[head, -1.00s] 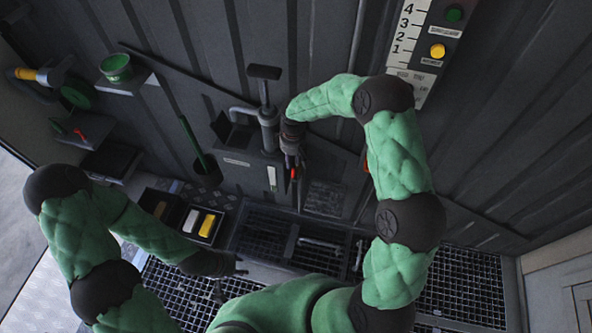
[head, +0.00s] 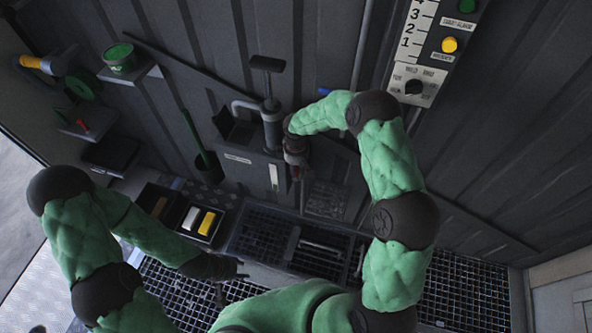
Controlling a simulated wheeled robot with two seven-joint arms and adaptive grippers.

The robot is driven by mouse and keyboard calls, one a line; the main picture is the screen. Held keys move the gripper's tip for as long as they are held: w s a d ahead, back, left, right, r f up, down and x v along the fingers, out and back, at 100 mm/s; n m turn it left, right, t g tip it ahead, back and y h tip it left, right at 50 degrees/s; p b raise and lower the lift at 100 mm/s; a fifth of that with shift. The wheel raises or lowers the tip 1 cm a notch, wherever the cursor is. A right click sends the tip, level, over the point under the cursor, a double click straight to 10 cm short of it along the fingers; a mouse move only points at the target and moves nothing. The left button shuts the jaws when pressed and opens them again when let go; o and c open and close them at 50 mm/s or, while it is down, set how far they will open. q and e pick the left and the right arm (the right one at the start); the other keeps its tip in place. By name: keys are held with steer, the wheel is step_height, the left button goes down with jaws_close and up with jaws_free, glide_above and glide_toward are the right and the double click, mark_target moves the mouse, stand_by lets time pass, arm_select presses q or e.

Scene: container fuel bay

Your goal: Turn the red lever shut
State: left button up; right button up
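My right gripper (head: 296,172) points down in front of the back wall, just right of the grey pump-like fitting (head: 271,130). A small dull reddish patch shows at its fingers; I cannot tell whether it is the red lever, and no lever is clearly visible. The fingers are small and dark, so I cannot tell whether they are open or shut. My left gripper (head: 235,276) is low, over the front of the floor grating, with its fingers apart and nothing seen between them.
A control panel (head: 427,50) with green and yellow buttons and a dial is at upper right. A green tub (head: 121,58) stands on a left shelf. A tray (head: 165,218) with yellow and white blocks sits at lower left. Dark grating (head: 462,290) covers the floor.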

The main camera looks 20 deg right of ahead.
steer(key=shift+f, duration=0.2)
jaws_close()
steer(key=shift+s+d, duration=0.1)
